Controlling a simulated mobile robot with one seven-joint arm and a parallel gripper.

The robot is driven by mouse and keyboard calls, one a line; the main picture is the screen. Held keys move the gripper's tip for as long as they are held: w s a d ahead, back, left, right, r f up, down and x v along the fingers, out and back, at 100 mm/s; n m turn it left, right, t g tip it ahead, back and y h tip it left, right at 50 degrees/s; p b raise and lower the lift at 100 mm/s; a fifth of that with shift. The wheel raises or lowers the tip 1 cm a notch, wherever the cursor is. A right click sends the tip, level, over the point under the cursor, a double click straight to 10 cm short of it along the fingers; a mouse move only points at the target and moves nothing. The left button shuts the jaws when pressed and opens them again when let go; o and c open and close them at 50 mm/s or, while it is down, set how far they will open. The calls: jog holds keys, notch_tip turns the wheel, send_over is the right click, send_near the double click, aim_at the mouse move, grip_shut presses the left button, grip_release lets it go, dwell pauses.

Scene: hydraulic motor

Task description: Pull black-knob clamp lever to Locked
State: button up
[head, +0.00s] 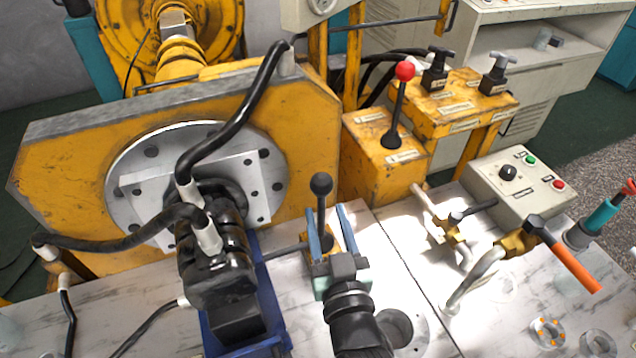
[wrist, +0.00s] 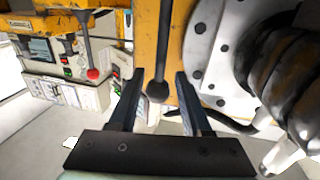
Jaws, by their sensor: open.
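The clamp lever has a black ball knob (head: 321,184) on a dark upright rod, rising from a small yellow base on the bench in the head view. My gripper (head: 331,222) is open, with one blue-grey finger on each side of the lever. In the wrist view the black knob (wrist: 158,91) hangs between the two spread fingertips of my gripper (wrist: 159,78). I see a gap on each side of the knob, and no clear contact. The lever's lower end is partly hidden by my gripper in the head view.
A black motor (head: 215,255) with hoses stands left of my gripper, before a round flange plate (head: 125,160). A red-knob lever (head: 404,71) stands behind right. A control box (head: 515,185), bent pipes and an orange-handled tool (head: 575,262) are right. Some bench surface (head: 390,235) is clear.

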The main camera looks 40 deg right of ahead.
jog(key=x, duration=0.7)
jog(key=shift+w+d, duration=0.2)
jog(key=shift+w, duration=0.1)
grip_shut()
dwell(1.2)
